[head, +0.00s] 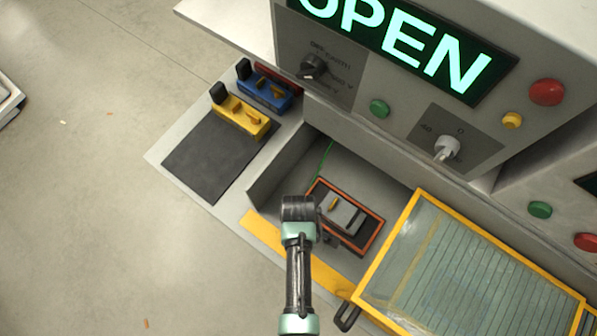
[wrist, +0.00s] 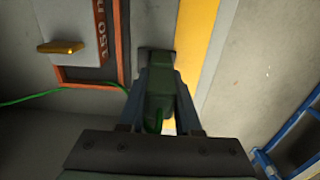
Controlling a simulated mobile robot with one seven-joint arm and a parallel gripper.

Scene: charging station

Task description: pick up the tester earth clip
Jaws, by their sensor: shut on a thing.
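The earth clip (wrist: 160,103) is a dark green piece between the two fingers of my gripper (wrist: 165,92) in the wrist view. My gripper is shut on it, and its far end reaches toward a dark block by the yellow strip. Whether the clip still touches the surface below, I cannot tell. In the head view my arm hides the clip, and my gripper (head: 328,238) is mostly covered at the front of the grey recess. A thin green lead (wrist: 45,94) runs to the left in the wrist view; it also shows in the head view (head: 325,160).
An orange-framed panel (head: 374,236) with a grey unit lies in the recess. A yellow-framed clear cover (head: 402,212) stands open on the right. Yellow (head: 240,115) and blue (head: 265,92) blocks sit by a black mat (head: 208,155) on the left. The OPEN display (head: 400,40) is above.

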